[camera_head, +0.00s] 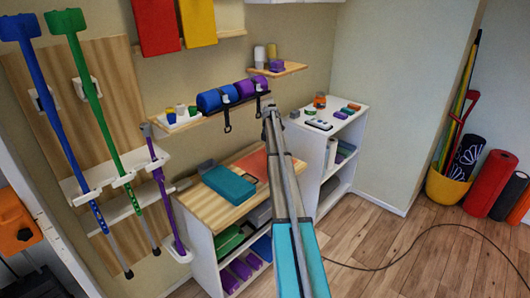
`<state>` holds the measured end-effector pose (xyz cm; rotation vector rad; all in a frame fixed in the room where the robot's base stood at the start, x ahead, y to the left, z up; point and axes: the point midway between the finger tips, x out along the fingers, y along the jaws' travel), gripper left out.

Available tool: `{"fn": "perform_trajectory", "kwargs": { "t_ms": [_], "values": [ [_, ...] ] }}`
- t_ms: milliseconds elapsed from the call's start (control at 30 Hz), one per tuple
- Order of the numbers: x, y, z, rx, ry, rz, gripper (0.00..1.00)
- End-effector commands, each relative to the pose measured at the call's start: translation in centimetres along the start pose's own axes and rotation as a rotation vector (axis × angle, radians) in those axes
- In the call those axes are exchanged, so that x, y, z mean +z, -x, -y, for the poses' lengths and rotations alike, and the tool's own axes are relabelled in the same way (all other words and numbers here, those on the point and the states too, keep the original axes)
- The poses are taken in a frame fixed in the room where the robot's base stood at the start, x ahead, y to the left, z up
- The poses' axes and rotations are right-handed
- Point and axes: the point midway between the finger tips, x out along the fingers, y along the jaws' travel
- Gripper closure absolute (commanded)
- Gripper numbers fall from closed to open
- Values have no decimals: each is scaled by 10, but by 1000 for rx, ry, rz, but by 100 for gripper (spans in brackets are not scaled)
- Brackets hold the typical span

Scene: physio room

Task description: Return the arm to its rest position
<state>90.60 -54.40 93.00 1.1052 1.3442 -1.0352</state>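My arm (286,190) reaches up from the bottom middle of the head view, with a teal section low down and grey links above. Its far end, where my gripper (268,108) seems to be, is small and lies in front of the wall by the right end of a wall shelf (190,128). The fingers are too small to tell open from shut. I cannot make out anything held. The arm hides part of the wooden-topped cabinet and the gap beside the white shelf unit.
The wooden-topped cabinet (205,207) carries a teal box (229,184). Blue and purple rolls (217,99) hang near the gripper. A white shelf unit (345,130) stands right. Crutches (105,130) hang left. A yellow bucket (447,187) and a cable (400,252) are on the right floor.

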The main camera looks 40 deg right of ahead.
Motion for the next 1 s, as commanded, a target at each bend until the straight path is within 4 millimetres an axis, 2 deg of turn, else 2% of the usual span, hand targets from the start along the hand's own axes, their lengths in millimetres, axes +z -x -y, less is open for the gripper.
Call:
{"fn": "perform_trajectory", "kwargs": {
  "t_ms": [667, 767, 867, 1000],
  "values": [
    [-1, 1, -1, 0, 0, 0, 100],
    [-9, 0, -1, -1, -11, 0, 100],
    [-26, -1, 0, -1, -44, 2, 100],
    [-68, -4, 3, -3, -130, 5, 100]
  ]
}}
